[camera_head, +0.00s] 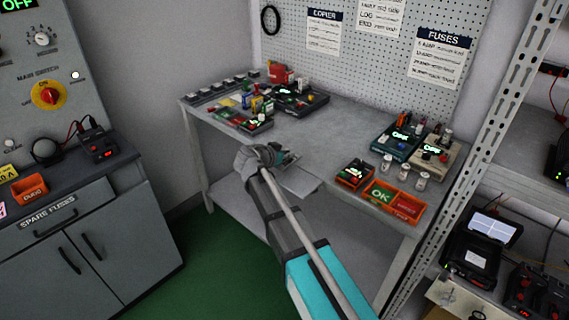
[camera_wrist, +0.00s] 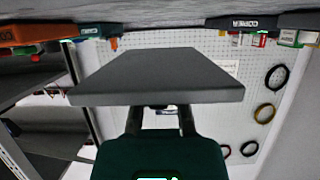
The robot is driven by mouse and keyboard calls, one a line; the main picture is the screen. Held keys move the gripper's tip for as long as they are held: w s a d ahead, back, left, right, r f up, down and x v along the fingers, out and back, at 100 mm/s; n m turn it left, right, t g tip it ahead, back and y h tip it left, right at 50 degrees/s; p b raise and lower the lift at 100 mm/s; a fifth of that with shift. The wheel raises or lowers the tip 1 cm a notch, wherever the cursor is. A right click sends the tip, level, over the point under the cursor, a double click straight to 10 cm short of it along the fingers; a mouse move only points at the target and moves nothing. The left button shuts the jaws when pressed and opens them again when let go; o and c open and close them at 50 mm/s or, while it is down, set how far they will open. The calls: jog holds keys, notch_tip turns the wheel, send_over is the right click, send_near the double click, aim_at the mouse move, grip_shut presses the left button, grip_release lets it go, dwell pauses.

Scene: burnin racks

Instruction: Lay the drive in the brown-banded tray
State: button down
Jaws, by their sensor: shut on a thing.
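My gripper (camera_head: 272,157) is at the front edge of the workbench, left of its middle. It is shut on a flat grey slab (camera_head: 298,181), which I take to be the drive. In the wrist view the slab (camera_wrist: 160,75) spreads wide beyond the fingers (camera_wrist: 160,110), roughly level. The fingers hold its near edge, and their tips are partly hidden by it. In the head view the slab is beside the bench's front edge; I cannot tell whether it touches. I cannot make out a brown band on any tray.
The workbench (camera_head: 310,128) has clear room in its middle. An orange tray (camera_head: 381,195) marked OK, small jars and devices (camera_head: 438,156) stand at right. More devices (camera_head: 302,98) stand at back left. A cabinet (camera_head: 85,225) is at left; a rack upright (camera_head: 500,105) is at right.

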aim_at(286, 161)
jog(key=shift+w+a+f+b, duration=0.2)
jog(key=shift+f+b, duration=0.2)
jog(key=shift+w+a+f+b, duration=0.15)
jog(key=shift+w+f+b, duration=0.05)
jog(key=shift+f+b, duration=0.2)
jog(key=shift+d+f+b, duration=0.1)
jog(key=shift+f+b, duration=1.15)
jog(key=shift+s+f, duration=0.1)
jog(key=shift+f, duration=0.05)
jog(key=c, duration=0.7)
grip_release()
jog(key=shift+r, duration=0.2)
jog(key=shift+r, duration=0.1)
jog(key=p+v, duration=0.4)
jog(key=v, duration=0.8)
jog(key=shift+p, duration=0.35)
